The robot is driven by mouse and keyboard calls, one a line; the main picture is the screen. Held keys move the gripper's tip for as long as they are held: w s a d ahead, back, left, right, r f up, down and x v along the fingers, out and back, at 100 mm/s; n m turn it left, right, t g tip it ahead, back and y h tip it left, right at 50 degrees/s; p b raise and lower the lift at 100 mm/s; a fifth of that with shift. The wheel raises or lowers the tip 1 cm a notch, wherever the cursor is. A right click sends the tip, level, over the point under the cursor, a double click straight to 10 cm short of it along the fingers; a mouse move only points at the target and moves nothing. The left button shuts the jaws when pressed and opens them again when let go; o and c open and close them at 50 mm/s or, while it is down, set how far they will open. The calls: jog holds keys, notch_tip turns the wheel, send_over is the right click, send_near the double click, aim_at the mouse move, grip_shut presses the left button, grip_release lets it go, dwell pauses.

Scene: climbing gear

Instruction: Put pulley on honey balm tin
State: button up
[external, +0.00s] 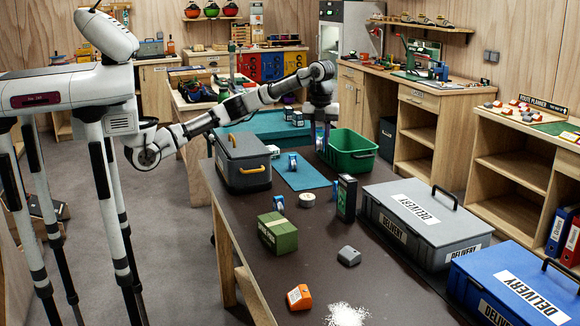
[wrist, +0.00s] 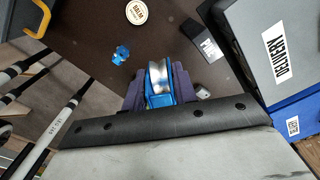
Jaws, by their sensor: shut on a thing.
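The pulley (wrist: 160,80), blue with a silver wheel, sits between the dark fingers of my gripper (wrist: 158,88), which is shut on it. In the external view my gripper (external: 321,132) points down near the left end of the green crate, with a bit of blue at its tips. The honey balm tin appears to be the small round pale tin (external: 308,199) on the dark table. It also shows at the top of the wrist view (wrist: 136,12), lid up with nothing on it. The held pulley is apart from the tin.
Near the tin stand a small blue item (external: 278,202) and an upright black box (external: 346,197). A grey toolbox (external: 242,162), green crate (external: 348,152), blue mat (external: 308,177), green box (external: 277,232) and grey delivery crate (external: 425,220) surround it.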

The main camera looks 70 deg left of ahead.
jog(key=a+m, duration=0.3)
jog(key=a, duration=0.4)
send_over(308, 196)
jog(key=f, duration=1.9)
jog(key=shift+a+f+p, duration=0.1)
jog(key=shift+a+p, duration=0.1)
jog(key=shift+p, duration=0.1)
jog(key=shift+f, duration=0.1)
jog(key=o, duration=1)
jog(key=shift+w, duration=0.1)
notch_tip(308, 196, up, 12)
jog(key=shift+r+b, duration=0.15)
jog(key=shift+b, duration=0.3)
